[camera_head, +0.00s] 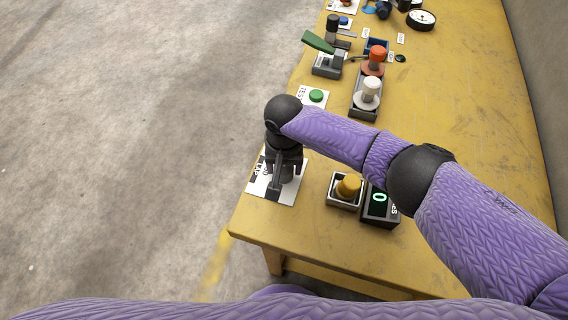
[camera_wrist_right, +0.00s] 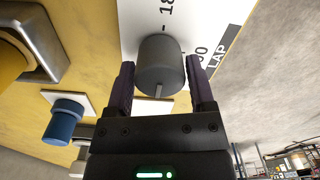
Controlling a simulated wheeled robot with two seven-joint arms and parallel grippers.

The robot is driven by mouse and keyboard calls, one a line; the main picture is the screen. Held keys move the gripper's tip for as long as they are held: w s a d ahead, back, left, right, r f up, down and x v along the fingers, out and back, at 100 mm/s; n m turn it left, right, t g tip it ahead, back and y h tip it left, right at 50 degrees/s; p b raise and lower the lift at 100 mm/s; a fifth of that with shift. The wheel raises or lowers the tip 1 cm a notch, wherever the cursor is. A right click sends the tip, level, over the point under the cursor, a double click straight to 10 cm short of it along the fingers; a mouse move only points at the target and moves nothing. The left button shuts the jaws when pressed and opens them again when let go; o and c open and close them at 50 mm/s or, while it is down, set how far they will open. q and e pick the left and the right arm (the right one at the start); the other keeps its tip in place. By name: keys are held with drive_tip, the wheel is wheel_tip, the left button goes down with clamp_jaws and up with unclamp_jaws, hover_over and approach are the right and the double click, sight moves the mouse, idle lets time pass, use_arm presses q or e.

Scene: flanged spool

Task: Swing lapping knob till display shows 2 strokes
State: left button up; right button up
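The lapping knob, a dark grey cylinder (camera_wrist_right: 160,66), stands on a white plate with the word LAP and number marks, which shows in the head view (camera_head: 291,191). My right gripper (camera_wrist_right: 161,85) points at the plate with its fingers spread on either side of the knob. Thin gaps seem to show between fingers and knob. In the head view my right gripper (camera_head: 284,172) covers the knob. The display (camera_head: 379,199) is a dark box with a green 0, partly hidden by my right arm. My left gripper is in neither view.
A yellow knob (camera_head: 348,187) in a square frame stands between plate and display. A green button (camera_head: 316,96), a green-handled lever device (camera_head: 326,60) and a block with red and white knobs (camera_head: 364,107) stand farther along the yellow table (camera_head: 465,110). A blue button (camera_wrist_right: 64,121) shows in the wrist view.

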drive_tip(key=c, duration=0.8)
drive_tip(key=shift+c, duration=0.2)
drive_tip(key=n+p, duration=0.1)
drive_tip(key=n, duration=0.3)
drive_tip(key=shift+a, duration=0.1)
drive_tip(key=n+p, duration=0.1)
drive_tip(key=n, duration=0.8)
drive_tip(key=shift+a, duration=0.1)
drive_tip(key=n, duration=0.5)
drive_tip(key=shift+s+p, duration=0.1)
drive_tip(key=shift+p, duration=0.3)
